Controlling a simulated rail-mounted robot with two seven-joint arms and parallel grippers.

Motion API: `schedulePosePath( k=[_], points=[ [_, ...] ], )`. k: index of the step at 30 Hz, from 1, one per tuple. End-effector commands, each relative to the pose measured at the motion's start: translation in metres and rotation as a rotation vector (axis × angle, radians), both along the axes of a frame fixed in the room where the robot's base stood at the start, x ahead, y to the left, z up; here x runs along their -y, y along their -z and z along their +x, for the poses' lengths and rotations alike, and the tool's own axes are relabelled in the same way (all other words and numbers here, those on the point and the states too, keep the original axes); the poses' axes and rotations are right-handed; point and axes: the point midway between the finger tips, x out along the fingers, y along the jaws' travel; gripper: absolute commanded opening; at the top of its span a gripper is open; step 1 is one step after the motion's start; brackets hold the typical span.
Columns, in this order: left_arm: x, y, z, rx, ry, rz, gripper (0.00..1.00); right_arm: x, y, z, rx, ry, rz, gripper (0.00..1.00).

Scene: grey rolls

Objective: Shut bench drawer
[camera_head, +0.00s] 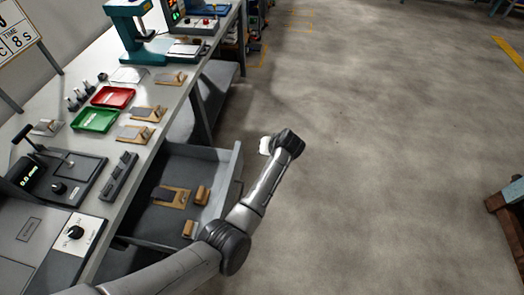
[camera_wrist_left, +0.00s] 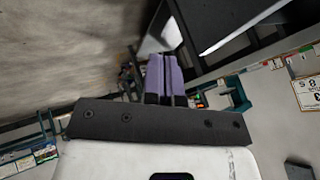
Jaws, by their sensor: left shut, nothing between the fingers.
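The grey bench drawer (camera_head: 219,165) is pulled out from under the bench, in the middle of the head view. Several wooden pieces lie inside it. My left arm crosses past the drawer's near right side and hides part of it. The left hand is a white part beyond the wrist, just right of the drawer's far corner; its fingers cannot be made out there. In the left wrist view my left gripper (camera_wrist_left: 166,78) shows two purple fingers close together, shut and empty. My right gripper is in neither view.
The bench top (camera_head: 150,95) holds a red tray (camera_head: 113,96), a green tray (camera_head: 95,119), wooden blocks and instruments. A teal press (camera_head: 130,25) stands farther back. The floor to the right is open, with a wooden-edged table (camera_head: 507,205) at the right edge.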

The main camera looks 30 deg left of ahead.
Motion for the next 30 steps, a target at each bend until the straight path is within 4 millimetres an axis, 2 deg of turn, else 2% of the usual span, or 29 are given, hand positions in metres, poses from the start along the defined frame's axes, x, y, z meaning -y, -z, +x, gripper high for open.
schedulePosePath(
  k=[3, 12, 21, 30],
  points=[
    [-0.014, 0.023, 0.005, -0.001, -0.001, 0.001, 0.00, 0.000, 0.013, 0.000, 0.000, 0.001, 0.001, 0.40],
    [-0.045, 0.066, 0.016, -0.002, 0.000, 0.001, 0.00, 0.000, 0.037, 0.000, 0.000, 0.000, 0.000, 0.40],
    [-0.075, 0.062, 0.006, 0.001, 0.000, -0.001, 0.00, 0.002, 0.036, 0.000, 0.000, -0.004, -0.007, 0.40],
    [-0.082, 0.061, 0.003, 0.000, 0.000, -0.001, 0.00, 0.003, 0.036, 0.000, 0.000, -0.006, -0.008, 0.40]
  ],
)
